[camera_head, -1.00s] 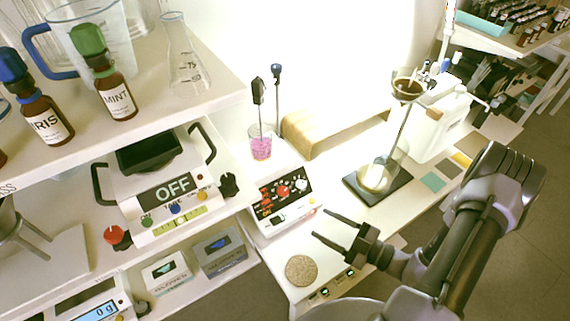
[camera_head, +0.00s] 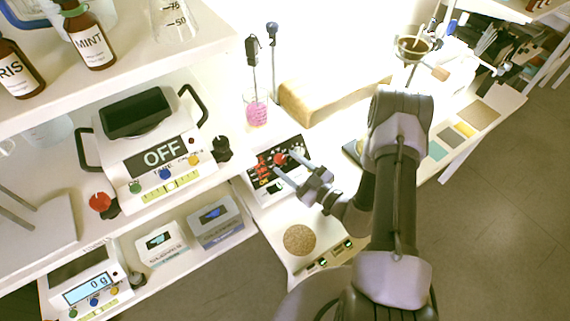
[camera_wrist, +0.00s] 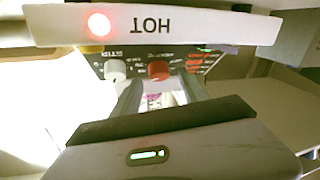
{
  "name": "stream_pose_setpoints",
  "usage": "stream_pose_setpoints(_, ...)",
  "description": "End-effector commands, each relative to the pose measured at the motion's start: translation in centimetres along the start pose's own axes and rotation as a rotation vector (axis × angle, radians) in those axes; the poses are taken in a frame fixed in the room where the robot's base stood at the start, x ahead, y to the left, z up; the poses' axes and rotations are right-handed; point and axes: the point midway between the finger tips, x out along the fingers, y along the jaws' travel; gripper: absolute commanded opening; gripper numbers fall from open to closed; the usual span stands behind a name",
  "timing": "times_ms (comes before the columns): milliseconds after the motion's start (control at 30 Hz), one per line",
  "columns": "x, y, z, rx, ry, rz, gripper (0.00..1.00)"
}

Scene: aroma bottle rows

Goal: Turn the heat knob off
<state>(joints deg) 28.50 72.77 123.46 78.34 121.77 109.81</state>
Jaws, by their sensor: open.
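The hotplate stirrer has a black front panel (camera_head: 263,178) with a red knob (camera_head: 280,159) and a white knob. In the wrist view, the red knob (camera_wrist: 159,70) sits beside the white knob (camera_wrist: 115,69), which is near upside-down STIR lettering. A red light (camera_wrist: 99,24) glows beside the word HOT on the white front edge. My gripper (camera_head: 284,161) is open at the panel. In the wrist view its fingers (camera_wrist: 160,82) point at the red knob, one towards each side of it. I cannot tell whether they touch it.
A beaker of pink liquid (camera_head: 256,110) stands on the stirrer, with probes above it. A round cork mat (camera_head: 299,240) lies in front. A scale reading OFF (camera_head: 165,153) is on the shelf at left. A wooden block (camera_head: 330,97) lies behind.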

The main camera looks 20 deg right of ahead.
Motion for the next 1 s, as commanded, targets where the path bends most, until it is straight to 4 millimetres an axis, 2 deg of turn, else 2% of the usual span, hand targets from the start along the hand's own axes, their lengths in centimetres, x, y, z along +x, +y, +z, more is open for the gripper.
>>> stream_pose_setpoints(200,1.7,0.0,0.0,0.001,0.001,0.0,0.51)
stream_pose_setpoints(467,1.8,0.0,-0.1,0.0,0.001,0.001,0.51)
stream_pose_setpoints(700,1.8,0.0,0.0,0.0,0.001,0.0,0.04)
stream_pose_setpoints(733,1.8,0.0,0.0,0.0,0.001,0.0,0.0)
stream_pose_setpoints(1000,1.7,0.0,-0.1,-0.015,0.0,-0.014,0.0)
